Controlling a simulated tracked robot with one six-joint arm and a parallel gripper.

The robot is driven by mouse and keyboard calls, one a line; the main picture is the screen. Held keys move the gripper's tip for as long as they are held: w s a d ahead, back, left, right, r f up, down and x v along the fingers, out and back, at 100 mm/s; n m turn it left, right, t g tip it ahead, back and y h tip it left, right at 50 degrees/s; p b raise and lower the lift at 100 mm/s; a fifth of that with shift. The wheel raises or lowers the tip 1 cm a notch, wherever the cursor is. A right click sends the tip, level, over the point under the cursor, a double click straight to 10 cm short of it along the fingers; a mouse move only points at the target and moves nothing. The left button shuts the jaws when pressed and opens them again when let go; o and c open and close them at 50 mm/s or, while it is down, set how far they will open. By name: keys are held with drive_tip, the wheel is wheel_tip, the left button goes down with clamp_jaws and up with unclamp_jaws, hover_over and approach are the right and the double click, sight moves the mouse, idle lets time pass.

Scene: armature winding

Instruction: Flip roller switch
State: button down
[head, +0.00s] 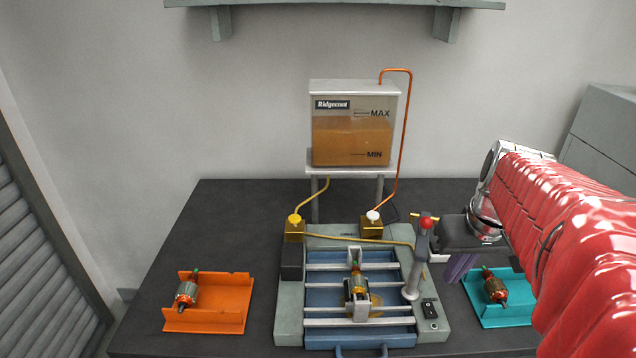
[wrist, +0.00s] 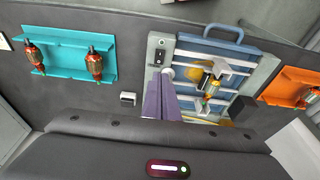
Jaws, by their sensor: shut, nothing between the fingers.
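The roller switch is probably the small black rocker (head: 430,309) at the front right corner of the grey-green winding machine (head: 289,325). In the wrist view the rocker (wrist: 159,56) sits beside the blue tray area, near the top. Which way it is tipped is too small to tell. My gripper (head: 459,268) is shut and empty, its purple fingers pointing down behind and right of the switch, apart from it. In the wrist view my gripper (wrist: 163,84) lies below the switch. A grey lever with a red knob (head: 425,223) stands between machine centre and gripper.
An armature (head: 357,287) sits in the machine's middle. An orange tray (head: 206,320) stands left and a teal tray (head: 508,315) right, both holding armatures. A resin tank (head: 353,140) with pipes stands behind. Dark table (head: 225,225) is free at left.

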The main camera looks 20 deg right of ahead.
drive_tip(key=shift+d, duration=0.1)
idle(0.3)
approach(432, 313)
drive_tip(key=x, duration=0.5)
drive_tip(key=shift+w+f, duration=0.1)
drive_tip(key=shift+w, duration=0.05)
drive_tip(key=shift+f, duration=0.55)
